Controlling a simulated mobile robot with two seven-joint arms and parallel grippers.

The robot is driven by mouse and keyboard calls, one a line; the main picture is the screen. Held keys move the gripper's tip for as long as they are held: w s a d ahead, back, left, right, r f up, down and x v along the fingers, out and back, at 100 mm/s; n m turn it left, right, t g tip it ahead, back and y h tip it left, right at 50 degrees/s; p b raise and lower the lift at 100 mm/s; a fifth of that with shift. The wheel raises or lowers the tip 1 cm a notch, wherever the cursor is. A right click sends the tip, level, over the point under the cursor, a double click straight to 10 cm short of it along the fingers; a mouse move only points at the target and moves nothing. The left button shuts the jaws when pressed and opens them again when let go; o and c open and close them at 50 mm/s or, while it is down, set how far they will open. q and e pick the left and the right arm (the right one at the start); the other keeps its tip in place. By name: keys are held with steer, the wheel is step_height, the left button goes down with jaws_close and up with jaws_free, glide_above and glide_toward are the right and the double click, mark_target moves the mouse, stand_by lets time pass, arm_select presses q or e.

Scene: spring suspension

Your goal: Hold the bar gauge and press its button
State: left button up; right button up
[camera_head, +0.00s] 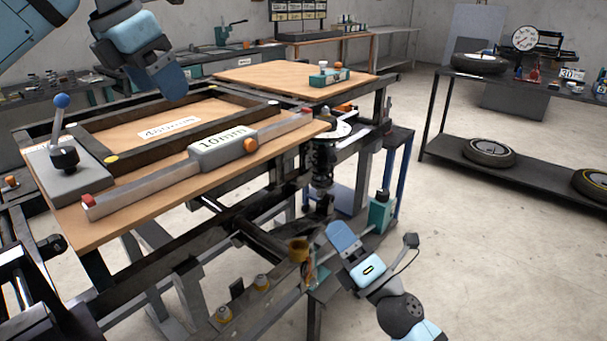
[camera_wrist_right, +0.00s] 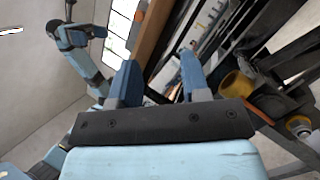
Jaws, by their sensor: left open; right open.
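The bar gauge (camera_head: 155,181) is a long grey bar with red ends, lying along the near edge of the wooden board. Its raised middle reads "10 mm", with a round orange button (camera_head: 251,146) on its right side. My left gripper (camera_head: 170,82) is open and empty, above the back left of the board, apart from the gauge. My right gripper (camera_head: 328,252) is open and empty, low in front of the bench, right of and below the gauge. It also shows in the right wrist view (camera_wrist_right: 160,78), its two blue fingers apart with nothing between them.
A dark frame with a paper label (camera_head: 168,128) lies behind the gauge. A blue-knobbed lever on a grey block (camera_head: 64,158) stands at its left end. Yellow-brown cylindrical parts (camera_head: 299,249) sit near my right gripper. A shelf with wheels (camera_head: 489,152) stands far right.

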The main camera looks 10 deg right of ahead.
mark_target(202, 146)
arm_select(q)
steer(key=x, duration=1.4)
steer(key=shift+a, duration=0.1)
arm_select(e)
steer(key=w+a+r+n+g+y, duration=0.2)
steer(key=w+r+n+g, duration=0.1)
steer(key=n, duration=0.7)
steer(key=w+a+r+n+g+y, duration=0.2)
steer(key=r+n, duration=0.4)
steer(key=n, duration=0.5)
steer(key=shift+w+a+r+g+y, duration=0.2)
steer(key=shift+w+a+g+y, duration=0.3)
steer(key=shift+a+g, duration=0.5)
steer(key=shift+w+d, duration=0.1)
steer(key=shift+d, duration=0.05)
arm_select(q)
steer(key=shift+r, duration=0.1)
steer(key=c, duration=1.1)
arm_select(e)
steer(key=shift+c, duration=0.4)
